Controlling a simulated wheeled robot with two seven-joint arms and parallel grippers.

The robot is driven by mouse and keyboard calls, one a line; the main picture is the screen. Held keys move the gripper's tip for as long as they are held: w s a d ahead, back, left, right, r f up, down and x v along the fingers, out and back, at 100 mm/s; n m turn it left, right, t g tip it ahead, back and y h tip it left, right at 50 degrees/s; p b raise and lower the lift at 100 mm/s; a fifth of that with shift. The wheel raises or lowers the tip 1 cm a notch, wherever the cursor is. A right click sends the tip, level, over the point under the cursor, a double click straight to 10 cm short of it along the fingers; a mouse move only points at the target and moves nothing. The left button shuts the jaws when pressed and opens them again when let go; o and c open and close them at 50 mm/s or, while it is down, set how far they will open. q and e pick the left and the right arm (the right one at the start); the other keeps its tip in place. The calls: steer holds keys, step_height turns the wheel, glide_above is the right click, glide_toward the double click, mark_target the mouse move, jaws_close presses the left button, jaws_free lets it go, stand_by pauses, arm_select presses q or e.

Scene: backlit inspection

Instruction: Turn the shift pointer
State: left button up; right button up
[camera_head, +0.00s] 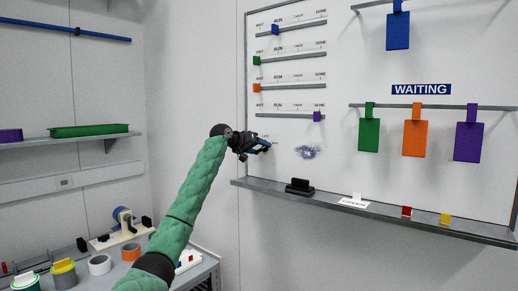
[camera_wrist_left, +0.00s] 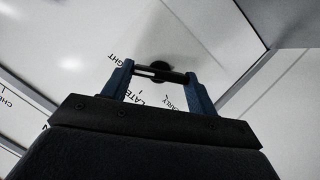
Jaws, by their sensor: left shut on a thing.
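The shift pointer (camera_wrist_left: 161,74) is a dark bar on a round dark hub, seen in the left wrist view against the white board. The printed words NIGHT, LATE and EARLY show around it, partly covered. My left gripper (camera_head: 265,147) is at the board, below the lowest slider row, and hides most of the dial in the head view. Its blue fingers stand on both sides of the pointer and are shut on it in the left wrist view. My right gripper is in neither view.
Slider rails with coloured sliders (camera_head: 317,116) are just above my gripper. A blue smudge (camera_head: 309,152) is on the board to its right. The board's ledge (camera_head: 330,206) below carries a black eraser (camera_head: 299,187). Coloured tags (camera_head: 415,138) hang at right. A cluttered bench (camera_head: 205,268) is lower left.

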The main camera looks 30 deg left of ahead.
arm_select(q)
steer(key=shift+f, duration=0.2)
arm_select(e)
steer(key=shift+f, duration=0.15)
arm_select(q)
steer(key=o, duration=1)
steer(key=shift+r, duration=0.1)
steer(key=b+v, duration=0.2)
steer(key=v, duration=0.5)
steer(key=shift+s+b, duration=0.3)
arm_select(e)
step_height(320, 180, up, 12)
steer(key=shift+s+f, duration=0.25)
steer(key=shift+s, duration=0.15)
arm_select(q)
steer(key=shift+m, duration=0.3)
